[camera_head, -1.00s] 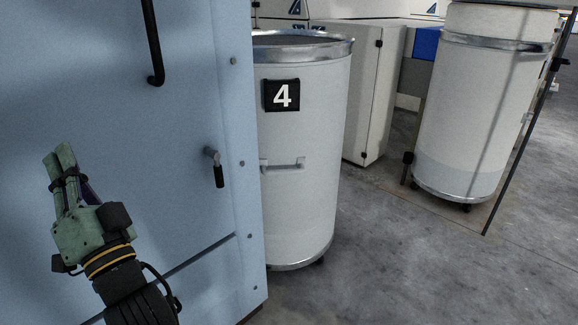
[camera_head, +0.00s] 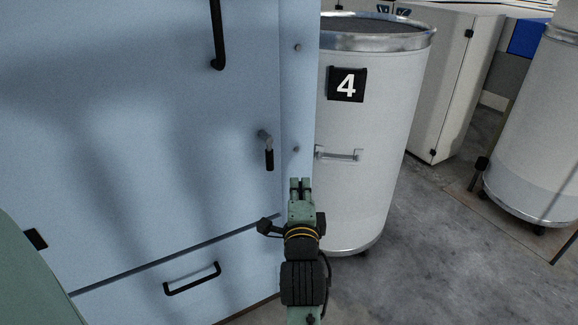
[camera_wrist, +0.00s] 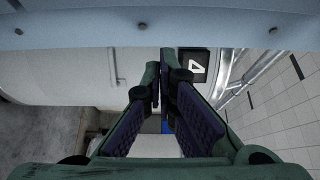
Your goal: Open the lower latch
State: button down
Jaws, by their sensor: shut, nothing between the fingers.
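The latch (camera_head: 268,152) is a small metal pivot with a black handle on the light blue cabinet door, near its right edge. The black handle hangs straight down. My gripper (camera_head: 301,183) is shut and empty. In the head view it appears below and to the right of the latch, apart from it, with its fingers pointing up the picture. In the wrist view the two fingers (camera_wrist: 165,75) are close together, and the latch does not show there.
A white can marked 4 (camera_head: 366,130) stands right of the cabinet (camera_head: 180,130). A black door handle (camera_head: 217,35) is higher up, and a drawer handle (camera_head: 192,279) is lower down. Another white can (camera_head: 535,140) stands at the far right, with open floor (camera_head: 450,240) between.

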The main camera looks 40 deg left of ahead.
aim_at(270, 143)
jog(key=w+a+p, duration=0.4)
jog(key=a, duration=0.4)
jog(key=shift+w, duration=0.35)
jog(key=shift+s+a, duration=0.1)
jog(key=shift+a, duration=0.15)
jog(key=shift+d+m, duration=0.1)
jog(key=shift+m, duration=0.2)
